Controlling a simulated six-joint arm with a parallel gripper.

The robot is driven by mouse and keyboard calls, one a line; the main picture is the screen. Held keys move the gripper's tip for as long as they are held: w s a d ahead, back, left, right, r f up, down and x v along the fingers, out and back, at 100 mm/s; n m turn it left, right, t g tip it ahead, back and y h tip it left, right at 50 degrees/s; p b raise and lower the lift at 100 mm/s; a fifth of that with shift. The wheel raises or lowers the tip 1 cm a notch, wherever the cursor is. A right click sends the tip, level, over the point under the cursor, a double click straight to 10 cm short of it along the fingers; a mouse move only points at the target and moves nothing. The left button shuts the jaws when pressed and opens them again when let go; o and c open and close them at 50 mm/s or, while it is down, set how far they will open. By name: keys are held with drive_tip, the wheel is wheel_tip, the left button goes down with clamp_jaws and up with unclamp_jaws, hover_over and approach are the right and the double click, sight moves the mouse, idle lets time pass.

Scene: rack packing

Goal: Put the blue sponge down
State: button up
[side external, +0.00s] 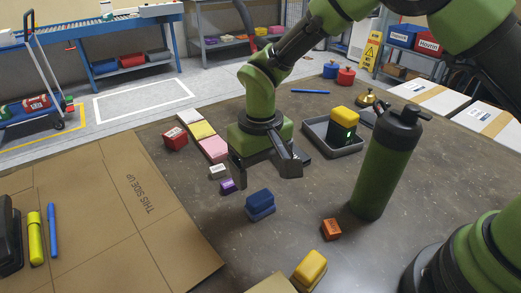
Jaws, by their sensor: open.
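A blue sponge (260,200) rests near the middle of the dark table. It looks like two layers, a darker blue one above a lighter blue one; I cannot tell if these are two separate pieces. My gripper (264,172) points down behind the sponge in this view, its two dark fingers spread wide. It is open and I see nothing held between the fingers. The sponge appears apart from both fingers, in front of them.
A green bottle (385,165) stands to the right. A grey tray (336,152) holds a yellow and black object. A white block (217,172) and a purple block (227,187) lie beside the left finger. An orange box (331,229) and yellow sponge (311,267) lie in front.

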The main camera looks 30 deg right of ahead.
drive_tip(key=shift+r, duration=2.2)
wheel_tip(320, 180, up, 9)
drive_tip(key=m+t+y, duration=0.1)
drive_tip(key=t, duration=0.1)
hover_over(261, 197)
drive_tip(key=s+d, duration=0.2)
drive_tip(key=d, duration=0.3)
drive_tip(key=s+d+r+m+t, duration=0.1)
drive_tip(key=s+d+r, duration=0.3)
drive_tip(key=s, duration=0.4)
drive_tip(key=s+d+r+m+t+y, duration=0.1)
drive_tip(key=s+d+r+m+t, duration=0.1)
drive_tip(key=s, duration=0.7)
wheel_tip(261, 197, up, 2)
drive_tip(key=shift+d+r+t, duration=0.1)
drive_tip(key=shift+d+t, duration=0.75)
drive_tip(key=shift+t, duration=0.15)
drive_tip(key=shift+o, duration=0.5)
drive_tip(key=shift+s, duration=0.25)
